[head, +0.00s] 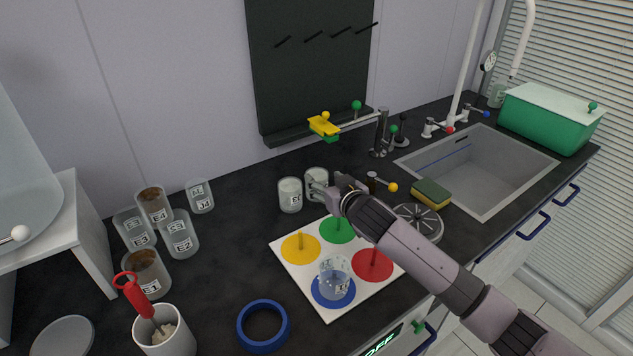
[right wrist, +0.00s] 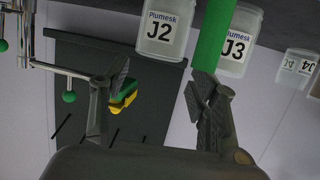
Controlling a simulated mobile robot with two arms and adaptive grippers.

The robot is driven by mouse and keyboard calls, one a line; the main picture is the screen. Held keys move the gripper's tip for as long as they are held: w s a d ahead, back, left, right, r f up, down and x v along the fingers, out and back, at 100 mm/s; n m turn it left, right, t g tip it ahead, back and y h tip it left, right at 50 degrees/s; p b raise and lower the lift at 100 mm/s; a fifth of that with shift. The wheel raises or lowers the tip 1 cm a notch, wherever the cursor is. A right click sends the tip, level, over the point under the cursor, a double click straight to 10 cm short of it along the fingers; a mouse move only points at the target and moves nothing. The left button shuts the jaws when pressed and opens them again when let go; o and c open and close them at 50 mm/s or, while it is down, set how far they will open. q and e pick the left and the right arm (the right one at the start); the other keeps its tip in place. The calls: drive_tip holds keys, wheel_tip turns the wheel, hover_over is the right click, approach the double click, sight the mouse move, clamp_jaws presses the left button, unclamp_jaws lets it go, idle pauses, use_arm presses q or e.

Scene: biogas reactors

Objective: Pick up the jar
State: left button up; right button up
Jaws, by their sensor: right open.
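Two whitish jars stand side by side on the dark counter by the wall, J3 (head: 290,196) and J2 (head: 316,180); their labels look upside down in the head view. My right gripper (head: 328,192) is open just in front of J2, partly covering it. In the right wrist view the open fingers (right wrist: 158,92) have nothing between them; J2 (right wrist: 164,38) and J3 (right wrist: 236,50) show beyond them at the top. Jar J4 (head: 199,196) stands further left, also seen at the wrist view's right edge (right wrist: 298,66). A clear labelled jar (head: 334,279) stands on the board's blue disc. My left gripper is not seen.
A white board (head: 283,257) with coloured discs and pegs lies below my right arm; its green peg (right wrist: 212,35) rises close to one finger. Several brown and clear jars (head: 155,208) stand left. A blue ring (head: 263,325), sponge (head: 431,193) and sink (head: 477,170) are nearby.

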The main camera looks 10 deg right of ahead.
drive_tip(key=shift+p+x, duration=0.3)
drive_tip(key=shift+x, duration=2.25)
drive_tip(key=shift+f, duration=0.1)
drive_tip(key=shift+c, duration=0.4)
drive_tip(key=c, duration=0.8)
wheel_tip(320, 180, up, 20)
wheel_tip(320, 180, up, 12)
drive_tip(key=p, duration=1.2)
hover_over(318, 174)
drive_tip(key=shift+s, duration=0.45)
